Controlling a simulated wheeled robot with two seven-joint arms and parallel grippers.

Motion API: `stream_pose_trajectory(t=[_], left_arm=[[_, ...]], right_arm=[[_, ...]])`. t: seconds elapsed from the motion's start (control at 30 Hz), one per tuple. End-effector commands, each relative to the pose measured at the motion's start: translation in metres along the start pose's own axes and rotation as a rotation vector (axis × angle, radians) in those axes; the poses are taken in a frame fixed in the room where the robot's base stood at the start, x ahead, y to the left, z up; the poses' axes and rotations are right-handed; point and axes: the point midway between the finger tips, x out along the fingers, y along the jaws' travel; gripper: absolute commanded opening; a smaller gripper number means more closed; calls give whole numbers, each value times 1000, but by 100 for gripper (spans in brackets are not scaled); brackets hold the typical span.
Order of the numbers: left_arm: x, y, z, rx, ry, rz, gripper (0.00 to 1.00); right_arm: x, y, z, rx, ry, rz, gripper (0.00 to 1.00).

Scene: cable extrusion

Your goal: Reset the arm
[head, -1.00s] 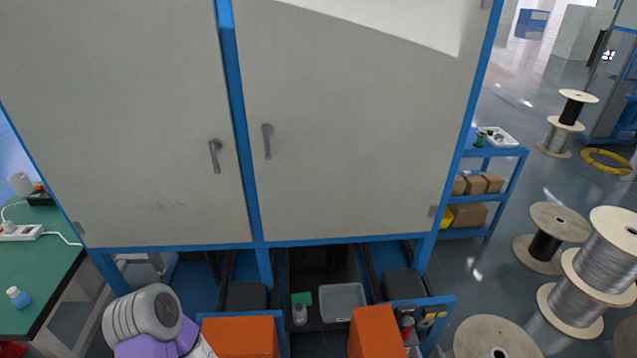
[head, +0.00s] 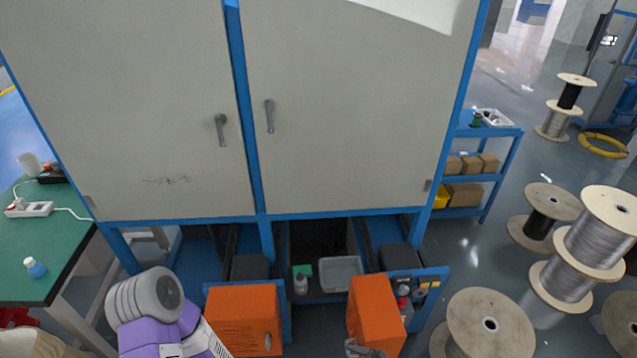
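A grey and purple arm link of mine (head: 160,312) shows at the bottom left of the head view, in front of the machine. Neither of my grippers is in view, so I cannot tell what they hold. A large grey cabinet (head: 350,110) with a blue frame fills the middle, and both its doors are shut. Below it stand a left orange panel (head: 240,318) and a right orange panel (head: 374,312). A grey tray (head: 341,273) and a small bottle (head: 301,284) sit between them, further back.
A green-topped table (head: 75,250) with a power strip (head: 28,209) and a bottle (head: 35,267) stands at the left. A blue shelf cart (head: 497,173) with boxes is at the right. Several cable spools (head: 490,325) stand on the floor at the right.

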Motion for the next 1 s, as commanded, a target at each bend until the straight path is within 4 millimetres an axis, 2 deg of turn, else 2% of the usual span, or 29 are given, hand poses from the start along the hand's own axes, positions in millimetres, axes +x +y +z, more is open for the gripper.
stream_pose_trajectory(t=[0.03,0.1,0.2,0.23,0.4,0.67,0.73,1.0], left_arm=[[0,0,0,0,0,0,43],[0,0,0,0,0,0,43],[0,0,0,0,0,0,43],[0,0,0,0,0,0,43],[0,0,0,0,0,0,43],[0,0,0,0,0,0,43],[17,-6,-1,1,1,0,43],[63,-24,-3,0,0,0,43]], right_arm=[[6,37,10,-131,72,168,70],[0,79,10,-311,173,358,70],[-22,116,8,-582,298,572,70],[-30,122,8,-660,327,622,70],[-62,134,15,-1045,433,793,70],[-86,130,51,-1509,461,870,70],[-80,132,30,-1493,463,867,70],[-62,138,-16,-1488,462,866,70]])
